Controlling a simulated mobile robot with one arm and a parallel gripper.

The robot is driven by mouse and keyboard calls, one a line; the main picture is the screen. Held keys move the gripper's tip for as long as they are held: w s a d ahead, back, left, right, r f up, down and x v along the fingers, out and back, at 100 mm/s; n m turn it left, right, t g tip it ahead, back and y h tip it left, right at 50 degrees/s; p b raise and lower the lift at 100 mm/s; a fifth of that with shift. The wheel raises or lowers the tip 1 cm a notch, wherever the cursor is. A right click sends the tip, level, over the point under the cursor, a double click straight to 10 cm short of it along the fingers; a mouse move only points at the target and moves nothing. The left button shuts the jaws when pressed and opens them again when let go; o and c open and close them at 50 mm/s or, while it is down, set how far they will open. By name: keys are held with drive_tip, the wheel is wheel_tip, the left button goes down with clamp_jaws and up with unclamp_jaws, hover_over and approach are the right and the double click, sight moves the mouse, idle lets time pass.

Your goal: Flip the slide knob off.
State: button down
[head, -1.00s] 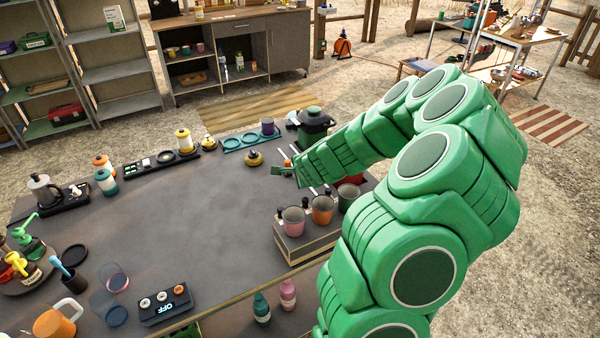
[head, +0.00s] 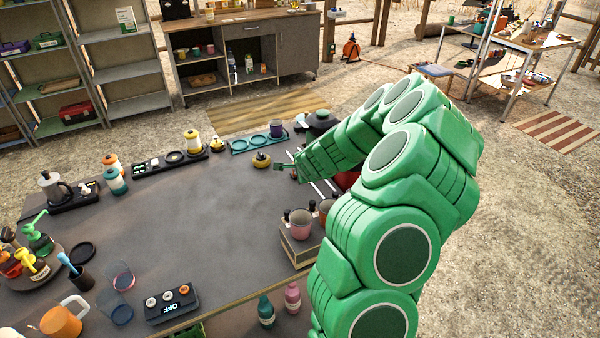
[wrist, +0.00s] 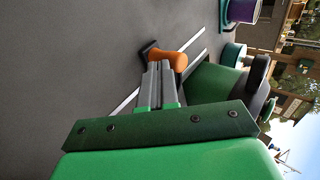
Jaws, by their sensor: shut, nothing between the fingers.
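In the wrist view an orange knob (wrist: 180,61) with a black piece (wrist: 149,46) beside it sits at the tips of my gripper, by a pale straight strip (wrist: 193,38). I cannot tell whether this is the slide knob, or whether the fingertips touch it. My gripper (wrist: 160,68) is shut and empty, its two grey fingers together. In the head view my gripper (head: 283,166) is low over the table's far right part, and my arm hides much around it. A black control box (head: 172,304) with several round knobs and an OFF display stands at the front, far from my gripper.
A yellow-topped dark pot (head: 261,160) stands just left of my gripper. A dark green lidded pot (head: 321,121) and a teal tray (head: 258,144) lie behind. The middle of the table (head: 200,220) is clear.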

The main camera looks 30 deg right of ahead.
drive_tip(key=w, duration=1)
drive_tip(key=shift+w+d, duration=0.1)
drive_tip(key=shift+w, duration=0.5)
drive_tip(key=shift+w+r, duration=0.1)
drive_tip(key=shift+w, duration=0.1)
drive_tip(key=shift+a, duration=0.2)
drive_tip(key=shift+s, duration=0.55)
drive_tip(key=s, duration=0.3)
drive_tip(key=shift+s+a+r, duration=0.2)
drive_tip(key=shift+s+r, duration=0.1)
drive_tip(key=shift+r, duration=0.05)
drive_tip(key=v, duration=0.9)
